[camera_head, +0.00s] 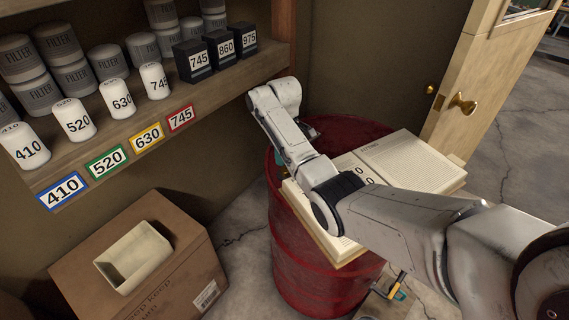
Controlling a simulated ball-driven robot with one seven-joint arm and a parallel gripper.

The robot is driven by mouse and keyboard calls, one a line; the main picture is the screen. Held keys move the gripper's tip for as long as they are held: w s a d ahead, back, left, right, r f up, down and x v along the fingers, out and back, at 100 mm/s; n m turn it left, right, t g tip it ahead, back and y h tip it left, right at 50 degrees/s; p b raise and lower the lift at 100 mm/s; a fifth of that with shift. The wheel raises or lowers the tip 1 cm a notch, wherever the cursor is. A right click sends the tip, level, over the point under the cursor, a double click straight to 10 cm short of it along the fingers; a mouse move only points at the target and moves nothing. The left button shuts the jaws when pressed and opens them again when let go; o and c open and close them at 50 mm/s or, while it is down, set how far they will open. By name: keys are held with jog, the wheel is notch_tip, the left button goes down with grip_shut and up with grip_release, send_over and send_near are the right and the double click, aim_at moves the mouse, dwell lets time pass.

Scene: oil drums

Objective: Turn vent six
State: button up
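A red oil drum (310,262) stands at the centre with an open book-like cream object (410,165) with fine lines on its top. My arm crosses in front of the drum and covers part of both. My gripper (311,129) seems to show as a small dark part beyond my wrist, over the drum's far left rim. Its fingers are mostly hidden, and I cannot tell if it is open or holds anything. No vent marked six is readable; any vent on the drum top is hidden or too small to tell.
A wooden shelf (215,85) at the upper left holds white numbered cans and black numbered boxes. A cardboard box (185,285) with a cream tray (133,258) stands at the lower left. A door (480,75) stands at the right; bare floor shows beside it.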

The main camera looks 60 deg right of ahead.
aim_at(284, 169)
notch_tip(284, 169, up, 5)
jog(key=shift+f, duration=0.1)
dwell(0.7)
jog(key=s+a+f+b, duration=0.1)
jog(key=s+a+f, duration=0.3)
jog(key=a+f, duration=0.55)
jog(key=s+a+f+b, duration=0.1)
jog(key=s+a+f, duration=0.4)
jog(key=a, duration=0.7)
jog(key=s+a+m, duration=0.1)
jog(key=s+a, duration=0.3)
jog(key=s, duration=0.5)
jog(key=s+a+f+t+b, duration=0.1)
jog(key=s+a, duration=0.4)
jog(key=s, duration=0.4)
jog(key=shift+s+a+f+m, duration=0.2)
jog(key=shift+s+m, duration=0.05)
jog(key=shift+m, duration=0.15)
jog(key=shift+s, duration=0.1)
jog(key=shift+c, duration=0.6)
